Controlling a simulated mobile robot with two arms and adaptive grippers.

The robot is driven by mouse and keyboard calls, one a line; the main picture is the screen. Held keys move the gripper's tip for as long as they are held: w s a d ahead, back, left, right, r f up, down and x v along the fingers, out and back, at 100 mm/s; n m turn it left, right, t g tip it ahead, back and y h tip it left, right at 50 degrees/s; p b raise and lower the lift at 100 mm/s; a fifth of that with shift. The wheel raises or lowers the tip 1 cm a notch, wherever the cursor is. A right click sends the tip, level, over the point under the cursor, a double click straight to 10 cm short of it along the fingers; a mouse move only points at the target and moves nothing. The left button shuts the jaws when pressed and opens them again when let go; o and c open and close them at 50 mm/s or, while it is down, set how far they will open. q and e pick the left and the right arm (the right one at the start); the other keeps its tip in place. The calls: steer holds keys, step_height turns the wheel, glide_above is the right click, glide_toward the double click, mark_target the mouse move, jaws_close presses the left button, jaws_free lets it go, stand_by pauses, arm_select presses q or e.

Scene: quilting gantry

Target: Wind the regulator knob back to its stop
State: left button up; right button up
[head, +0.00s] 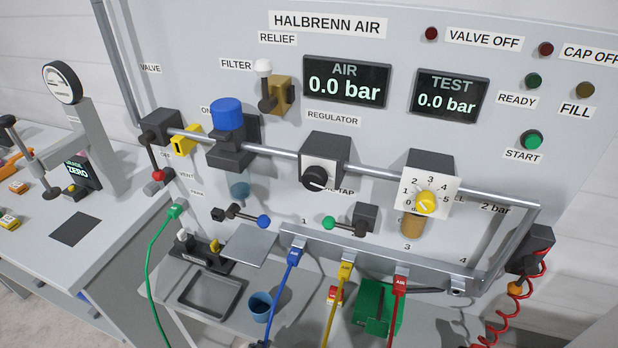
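A dark box carrying a black round knob (315,177) sits on the pipe below the REGULATOR label (333,117) in the head view. The knob has a pale pointer mark that points to the lower right. To its right, a yellow knob (426,203) sits on a white dial plate (441,183) numbered 0 to 5; its exact setting is too small to tell. The AIR display (346,82) and the TEST display (448,96) both read 0.0 bar. Neither of my grippers shows in this view.
A blue-capped filter (228,115) and a yellow valve handle (185,139) sit left on the pipe. Small taps with blue (264,221) and green (328,222) ends stand below. Coloured hoses, a tray (205,296) and a blue cup (261,306) occupy the bench. Space before the knobs looks clear.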

mark_target(312, 182)
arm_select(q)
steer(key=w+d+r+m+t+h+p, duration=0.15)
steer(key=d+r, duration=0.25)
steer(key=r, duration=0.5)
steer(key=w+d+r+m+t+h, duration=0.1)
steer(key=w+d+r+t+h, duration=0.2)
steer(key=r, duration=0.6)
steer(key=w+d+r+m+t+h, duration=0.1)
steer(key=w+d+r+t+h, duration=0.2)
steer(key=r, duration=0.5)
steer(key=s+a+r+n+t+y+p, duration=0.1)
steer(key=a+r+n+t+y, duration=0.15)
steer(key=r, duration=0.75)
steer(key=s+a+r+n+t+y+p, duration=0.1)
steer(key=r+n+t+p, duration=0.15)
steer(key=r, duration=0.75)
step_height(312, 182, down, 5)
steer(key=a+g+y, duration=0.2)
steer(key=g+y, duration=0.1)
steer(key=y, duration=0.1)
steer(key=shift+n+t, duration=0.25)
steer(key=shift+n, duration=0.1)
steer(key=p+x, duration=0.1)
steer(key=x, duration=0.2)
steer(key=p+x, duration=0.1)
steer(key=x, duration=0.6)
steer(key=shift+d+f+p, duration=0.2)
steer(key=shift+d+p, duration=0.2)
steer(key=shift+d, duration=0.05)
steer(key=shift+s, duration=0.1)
